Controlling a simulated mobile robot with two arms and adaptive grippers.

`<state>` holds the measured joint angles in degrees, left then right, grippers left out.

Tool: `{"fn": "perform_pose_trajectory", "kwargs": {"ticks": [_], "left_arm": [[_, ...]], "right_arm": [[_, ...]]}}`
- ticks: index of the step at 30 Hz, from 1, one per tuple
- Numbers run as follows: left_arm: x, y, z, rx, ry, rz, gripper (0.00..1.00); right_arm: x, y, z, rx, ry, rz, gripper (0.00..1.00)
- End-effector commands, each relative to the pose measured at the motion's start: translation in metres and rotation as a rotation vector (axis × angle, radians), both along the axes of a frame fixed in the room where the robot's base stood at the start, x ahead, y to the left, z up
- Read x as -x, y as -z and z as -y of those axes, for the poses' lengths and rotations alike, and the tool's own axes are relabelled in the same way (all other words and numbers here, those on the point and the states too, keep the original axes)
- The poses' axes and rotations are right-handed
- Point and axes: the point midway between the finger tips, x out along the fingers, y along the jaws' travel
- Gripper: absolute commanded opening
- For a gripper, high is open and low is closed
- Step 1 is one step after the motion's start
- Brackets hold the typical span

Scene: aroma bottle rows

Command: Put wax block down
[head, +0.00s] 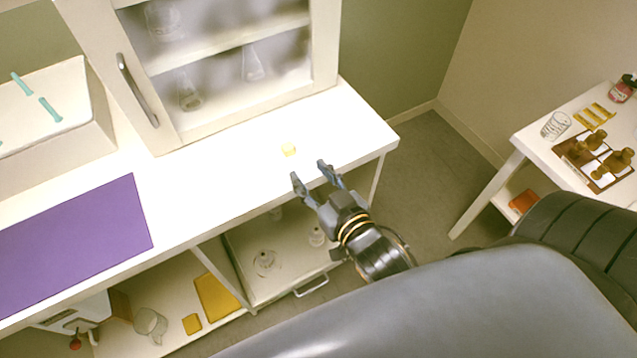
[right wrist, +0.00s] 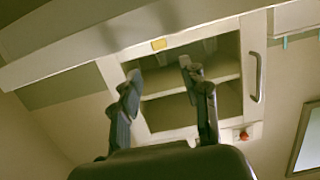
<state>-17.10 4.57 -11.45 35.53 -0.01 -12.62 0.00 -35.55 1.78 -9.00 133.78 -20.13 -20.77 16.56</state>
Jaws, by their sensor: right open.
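The wax block (head: 289,149) is a small pale-yellow block resting on the white counter (head: 230,180), near its right end. It also shows in the right wrist view (right wrist: 158,44), beyond the fingertips. My right gripper (head: 309,170) is open and empty at the counter's front edge, a little short of the block and apart from it. In the right wrist view both fingers (right wrist: 160,69) are spread with nothing between them. My left gripper is not in view.
A glass-fronted cabinet (head: 145,90) with flasks stands behind the block. A purple mat (head: 75,243) covers the counter's left part. Shelves below hold a mug (head: 150,324) and yellow pieces. A side table (head: 545,150) at right carries a brown bottle rack (head: 577,152) and a jar (head: 622,90).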

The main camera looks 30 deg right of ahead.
Motion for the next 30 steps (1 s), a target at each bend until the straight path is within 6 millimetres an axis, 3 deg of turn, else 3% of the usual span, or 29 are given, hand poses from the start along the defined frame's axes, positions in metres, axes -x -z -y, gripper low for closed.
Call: {"fn": "perform_pose_trajectory", "kwargs": {"ticks": [6,15,19,23,26,30], "left_arm": [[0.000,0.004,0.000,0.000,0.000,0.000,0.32],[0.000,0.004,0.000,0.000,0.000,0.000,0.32],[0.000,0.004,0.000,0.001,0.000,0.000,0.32],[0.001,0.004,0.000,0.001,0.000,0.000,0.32],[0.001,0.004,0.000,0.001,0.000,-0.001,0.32],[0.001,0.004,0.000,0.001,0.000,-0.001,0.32]], "right_arm": [[0.021,-0.003,0.001,0.000,0.001,-0.001,0.45],[0.024,-0.005,0.001,0.001,0.001,0.000,0.45],[0.023,0.015,-0.002,0.006,-0.008,-0.033,0.45],[0.022,0.079,-0.010,0.018,-0.035,-0.139,0.45],[0.030,0.157,-0.018,0.036,-0.065,-0.270,0.45],[0.060,0.270,-0.022,0.063,-0.106,-0.474,0.45]]}}
